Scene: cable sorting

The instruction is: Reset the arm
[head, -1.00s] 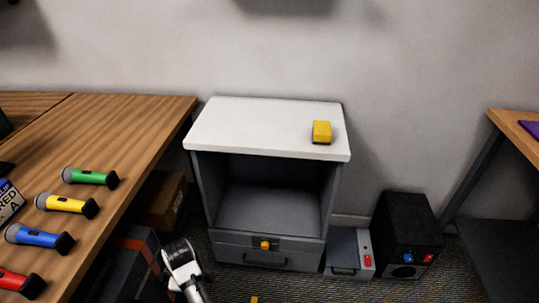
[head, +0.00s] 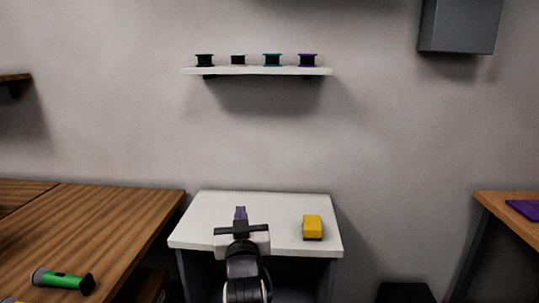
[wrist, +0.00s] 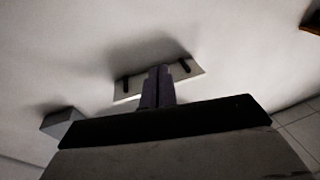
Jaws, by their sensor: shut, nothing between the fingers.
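My gripper (head: 241,212) is raised in front of the white-topped cabinet (head: 200,220) in the head view, its purple fingers together and pointing away from me. In the wrist view the fingers of my gripper (wrist: 157,85) are shut with nothing between them. They point toward the underside of the wall shelf (wrist: 190,77), and a gap to it cannot be judged. My arm hides part of the cabinet's top and front.
A yellow block (head: 312,227) lies on the cabinet top, right of my gripper. The wall shelf (head: 255,72) holds several spools. A grey box (head: 460,25) hangs upper right.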

